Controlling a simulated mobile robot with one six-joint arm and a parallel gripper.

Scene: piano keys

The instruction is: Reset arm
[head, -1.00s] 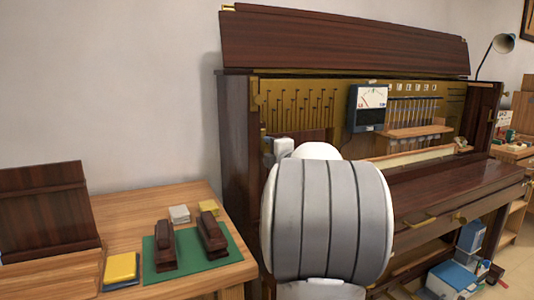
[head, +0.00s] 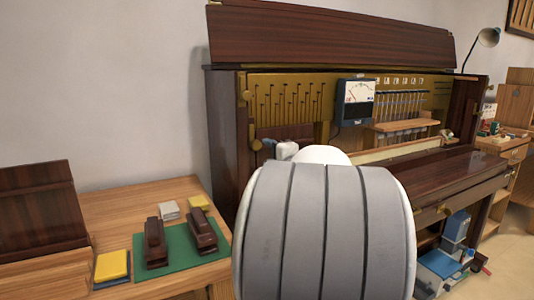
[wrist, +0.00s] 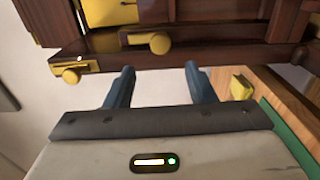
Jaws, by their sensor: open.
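My gripper (wrist: 158,80) shows in the wrist view with its two blue-grey fingers apart and nothing between them. Dark wood with brass fittings lies beyond the fingertips; I cannot tell how close it is. In the head view my grey and white arm fills the lower middle, in front of the piano (head: 228,130), and hides my gripper and part of the keyboard area. The open piano shows a brass panel (head: 285,95) and a meter (head: 356,102) with a white dial.
At left a wooden table (head: 120,205) holds a green mat (head: 178,248) with two dark wooden blocks, a yellow block (head: 112,266), and a dark slanted board (head: 40,210). A blue and white box (head: 440,264) stands low at right. A lamp (head: 487,38) is at the far right.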

